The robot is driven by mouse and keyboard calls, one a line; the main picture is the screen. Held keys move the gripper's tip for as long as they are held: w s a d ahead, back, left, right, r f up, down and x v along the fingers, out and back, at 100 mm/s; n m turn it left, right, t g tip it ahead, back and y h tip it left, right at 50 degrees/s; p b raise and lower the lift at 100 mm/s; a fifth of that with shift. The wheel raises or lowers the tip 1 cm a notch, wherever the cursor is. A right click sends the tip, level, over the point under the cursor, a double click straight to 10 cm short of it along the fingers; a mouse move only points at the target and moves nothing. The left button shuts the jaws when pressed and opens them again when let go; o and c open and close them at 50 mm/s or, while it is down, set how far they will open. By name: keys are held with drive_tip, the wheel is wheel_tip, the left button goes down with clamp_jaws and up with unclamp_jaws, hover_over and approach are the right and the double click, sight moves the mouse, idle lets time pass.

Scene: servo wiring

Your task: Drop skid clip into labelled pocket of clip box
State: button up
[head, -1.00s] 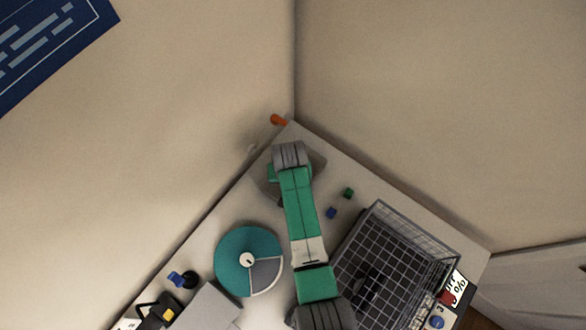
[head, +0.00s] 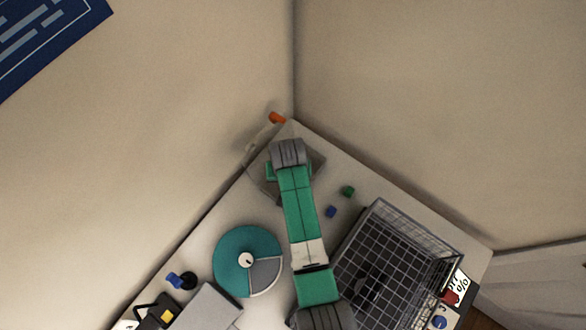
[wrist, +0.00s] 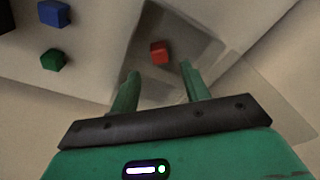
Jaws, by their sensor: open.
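In the wrist view my gripper (wrist: 160,72) is open, its two green fingers apart with nothing between them. A small red cube (wrist: 160,52) lies just beyond the fingertips, on a grey square surface (wrist: 185,35) with pale, see-through sheets or walls around it. I cannot tell whether this is the clip box, and no label or pocket is readable. No part is clearly recognisable as the skid clip. In the head view my arm hides the gripper and the red cube; part of the grey square (head: 318,165) shows beside the arm.
A blue cube (wrist: 53,13) and green cube (wrist: 53,60) lie left in the wrist view. In the head view, a wire basket (head: 400,208) holding a dark object stands right of my arm. A teal-and-grey disc (head: 235,252) lies left. An orange object (head: 277,117) sits at the far corner.

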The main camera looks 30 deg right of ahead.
drive_tip(key=r, duration=0.4)
drive_tip(key=shift+s+a+r+p, duration=0.1)
drive_tip(key=shift+s+r+p, duration=0.15)
drive_tip(key=shift+r+p, duration=0.15)
drive_tip(key=w+a+r+n+t, duration=0.1)
drive_tip(key=w+a+r+t, duration=0.25)
drive_tip(key=r, duration=0.75)
drive_tip(key=w+a+r+n+t, duration=0.1)
drive_tip(key=w+a+r+t, duration=0.2)
drive_tip(key=r, duration=0.7)
drive_tip(key=w+a+r+n+t, duration=0.1)
drive_tip(key=w+a+r+t, duration=0.3)
drive_tip(key=r, duration=0.7)
drive_tip(key=s+a+r+n+t, duration=0.1)
drive_tip(key=s+r+t, duration=0.35)
drive_tip(key=r, duration=0.65)
drive_tip(key=s+a+r+t, duration=0.2)
drive_tip(key=s+r+t, duration=0.25)
drive_tip(key=r, duration=0.55)
drive_tip(key=s+a+r+n+t, duration=0.1)
drive_tip(key=s+r+t, duration=0.4)
drive_tip(key=r, duration=0.6)
wheel_tip(320, 180, up, 20)
drive_tip(key=s+y+p, duration=0.1)
drive_tip(key=s+p, duration=0.1)
drive_tip(key=p, duration=1.6)
drive_tip(key=shift+s+r+g, duration=0.15)
drive_tip(key=shift+g, duration=0.2)
